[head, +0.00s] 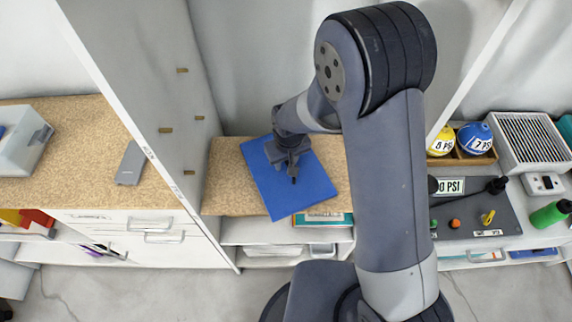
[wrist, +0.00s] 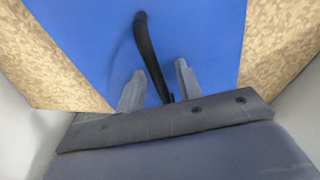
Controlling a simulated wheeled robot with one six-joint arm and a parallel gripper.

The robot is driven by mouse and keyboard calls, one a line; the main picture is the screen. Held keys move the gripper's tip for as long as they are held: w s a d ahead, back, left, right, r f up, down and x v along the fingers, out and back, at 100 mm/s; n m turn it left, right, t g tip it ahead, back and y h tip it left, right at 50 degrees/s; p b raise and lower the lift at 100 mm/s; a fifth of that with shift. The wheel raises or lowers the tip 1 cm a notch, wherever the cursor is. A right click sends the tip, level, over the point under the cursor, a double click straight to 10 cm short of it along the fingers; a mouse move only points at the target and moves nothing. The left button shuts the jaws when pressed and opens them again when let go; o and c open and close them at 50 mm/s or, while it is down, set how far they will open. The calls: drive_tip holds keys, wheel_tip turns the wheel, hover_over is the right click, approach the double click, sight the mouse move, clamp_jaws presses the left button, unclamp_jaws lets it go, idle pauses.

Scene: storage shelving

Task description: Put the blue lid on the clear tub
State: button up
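The blue lid (head: 310,193) is a flat square sheet over the wooden shelf board in the middle bay, turned at an angle, its front corner reaching past the board's edge. It fills the upper middle of the wrist view (wrist: 80,45). A thin black bar (wrist: 148,50), seemingly the lid's handle, runs between my fingers. My gripper (head: 292,170) is over the lid's middle. In the wrist view its two grey fingers (wrist: 160,80) are apart, with gaps beside the bar.
White uprights (head: 155,140) bound the bay on the left. A lower shelf (head: 245,232) holds a teal item and pale containers. At right are a wooden tray (head: 463,158) with yellow and blue round objects, a vented box (head: 532,140) and a green bottle (head: 549,215). A grey slab (head: 131,163) lies left.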

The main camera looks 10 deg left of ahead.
drive_tip(key=shift+c, duration=0.4)
clamp_jaws()
drive_tip(key=shift+r, duration=0.15)
